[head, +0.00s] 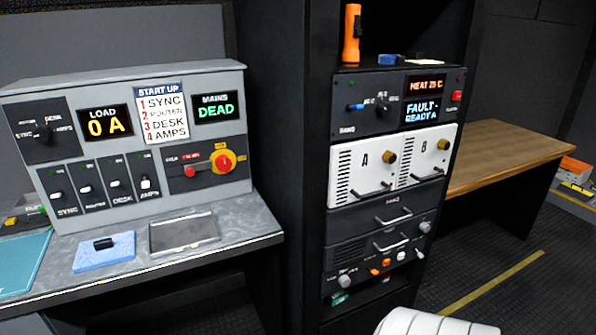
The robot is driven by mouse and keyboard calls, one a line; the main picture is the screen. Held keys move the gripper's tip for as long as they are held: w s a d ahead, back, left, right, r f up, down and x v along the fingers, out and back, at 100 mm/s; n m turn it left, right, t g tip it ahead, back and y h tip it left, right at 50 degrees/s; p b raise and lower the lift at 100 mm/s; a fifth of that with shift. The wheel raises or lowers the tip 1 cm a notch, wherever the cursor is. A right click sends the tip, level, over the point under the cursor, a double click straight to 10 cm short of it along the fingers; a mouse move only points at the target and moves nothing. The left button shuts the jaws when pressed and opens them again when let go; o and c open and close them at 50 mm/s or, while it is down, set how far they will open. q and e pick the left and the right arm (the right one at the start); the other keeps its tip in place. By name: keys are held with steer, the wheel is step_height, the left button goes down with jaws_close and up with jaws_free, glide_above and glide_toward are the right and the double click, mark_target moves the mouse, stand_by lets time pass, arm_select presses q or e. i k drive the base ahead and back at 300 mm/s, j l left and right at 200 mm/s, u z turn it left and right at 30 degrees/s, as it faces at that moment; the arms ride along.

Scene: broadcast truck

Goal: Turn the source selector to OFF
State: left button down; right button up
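A grey control console (150,80) stands at the left. On its right part is a red rotary knob on a yellow disc (222,160), likely the source selector; its small labels are too blurred to read, so I cannot tell its setting. A small red button (190,171) sits left of it. The mains display (215,107) above reads DEAD, and the load display (105,122) reads 0 A. A black knob (43,133) at the console's left has SYNC, DESK and AMPS around it. Neither of my grippers is in view.
Several toggle switches (115,183) line the console. A blue sponge (105,256) with a black item and a grey tray (184,233) lie on its ledge. A black equipment rack (318,200) stands to the right, then a wooden table (510,150). Floor shows at the lower right.

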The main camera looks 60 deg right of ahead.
mark_target(344, 281)
steer(key=z, duration=2.45)
